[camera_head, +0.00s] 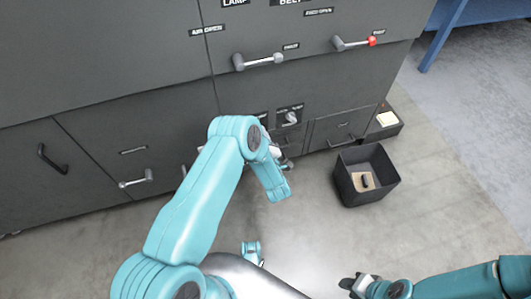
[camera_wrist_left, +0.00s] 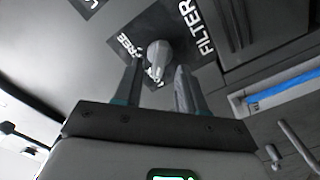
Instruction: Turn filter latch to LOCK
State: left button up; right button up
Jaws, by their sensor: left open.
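The filter latch is a small pale grey knob (camera_wrist_left: 158,50) on a black label plate (camera_wrist_left: 186,18) that reads FILTER and FREE. Another word below the knob is partly covered. In the head view the latch (camera_head: 291,117) shows on the low front of the dark cabinet. My left gripper (camera_wrist_left: 159,72) is open, with one finger on either side of the knob in the wrist view; I cannot tell whether they touch it. In the head view its fingers are mostly hidden behind my left arm. My right gripper (camera_head: 352,284) is at the bottom, far from the latch; its jaw opening is unclear.
The dark cabinet (camera_head: 110,60) fills the back, with bar handles (camera_head: 258,61) and a red-ended handle (camera_head: 355,42) above. A black open bin (camera_head: 368,190) holding a small item stands on the floor to the right. A smaller tray (camera_head: 385,131) is behind it.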

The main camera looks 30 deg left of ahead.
pick_arm(q)
jog(key=p+v, duration=0.4)
jog(key=v, duration=1)
jog(key=shift+s+d, duration=0.2)
jog(key=shift+s, duration=0.05)
